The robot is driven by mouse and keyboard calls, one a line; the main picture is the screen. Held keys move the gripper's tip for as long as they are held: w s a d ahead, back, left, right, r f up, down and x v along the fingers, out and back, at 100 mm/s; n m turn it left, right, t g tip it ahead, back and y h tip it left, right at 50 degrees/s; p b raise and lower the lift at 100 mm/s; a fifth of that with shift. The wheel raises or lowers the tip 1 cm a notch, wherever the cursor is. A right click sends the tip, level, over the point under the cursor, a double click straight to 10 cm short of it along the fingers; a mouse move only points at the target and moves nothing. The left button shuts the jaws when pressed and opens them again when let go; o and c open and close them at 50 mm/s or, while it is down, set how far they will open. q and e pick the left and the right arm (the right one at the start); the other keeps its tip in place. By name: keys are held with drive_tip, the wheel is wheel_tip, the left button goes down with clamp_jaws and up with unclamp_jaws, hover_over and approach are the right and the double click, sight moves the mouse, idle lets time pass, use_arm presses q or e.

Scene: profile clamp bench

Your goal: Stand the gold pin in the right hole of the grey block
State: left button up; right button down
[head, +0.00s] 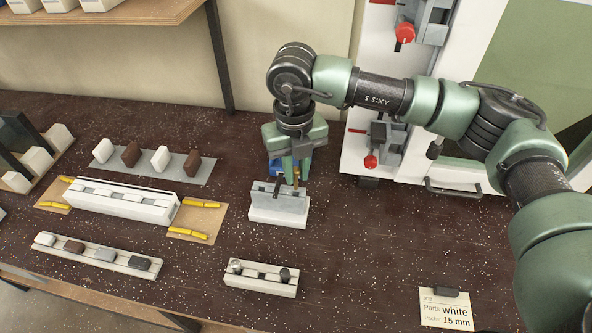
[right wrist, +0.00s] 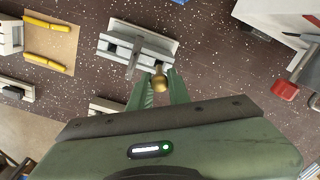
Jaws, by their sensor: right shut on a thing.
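The grey block (head: 282,204) sits on a white base (head: 276,219) in the middle of the bench; it also shows in the right wrist view (right wrist: 118,46). A dark upright piece (head: 276,188) stands at about its middle. My right gripper (head: 296,170) points down over the block's right end, shut on the gold pin (head: 296,179). In the right wrist view the pin's round gold head (right wrist: 159,82) shows between the fingertips, close beside the block's edge. The pin looks upright; I cannot tell whether its lower end is in the right hole. My left gripper is not in view.
A white-grey holder (head: 260,289) with dark pieces stands in front. A long white profile (head: 120,203) and several blocks lie left. A label card (head: 445,311) lies at front right. A white cabinet with red-knobbed clamps (head: 371,161) stands behind right. Bench between holder and card is clear.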

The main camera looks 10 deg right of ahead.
sight(296, 190)
drive_tip(key=shift+b, duration=0.3)
idle(0.7)
drive_tip(key=shift+f, duration=0.25)
idle(0.3)
drive_tip(key=shift+f+b, duration=2.25)
drive_tip(key=shift+b, duration=0.15)
drive_tip(key=shift+r, duration=0.1)
drive_tip(key=c, duration=1.3)
unclamp_jaws()
drive_tip(key=shift+o, duration=0.2)
